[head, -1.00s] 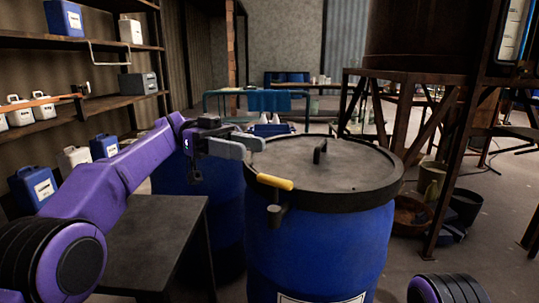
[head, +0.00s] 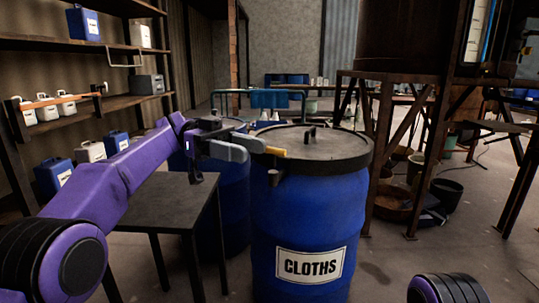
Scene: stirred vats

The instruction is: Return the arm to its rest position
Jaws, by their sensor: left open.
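My left arm, purple, reaches in from the left in the head view. Its gripper (head: 246,149) is open, with grey fingers close to the rim of a blue barrel (head: 310,220) labelled CLOTHS. The barrel has a black lid (head: 325,144) with a small upright handle. A yellow-ended lever (head: 275,152) at the rim is just beyond the fingertips in the picture; I cannot tell whether they touch. Only a rounded purple and black part of my right arm shows at the bottom right; its gripper is out of view.
A dark table (head: 160,205) stands below my left arm, and a second blue barrel (head: 233,190) is behind the gripper. Shelves (head: 128,103) with jugs line the left wall. A rusty metal frame (head: 385,140) and buckets stand at right. Open floor lies right of the labelled barrel.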

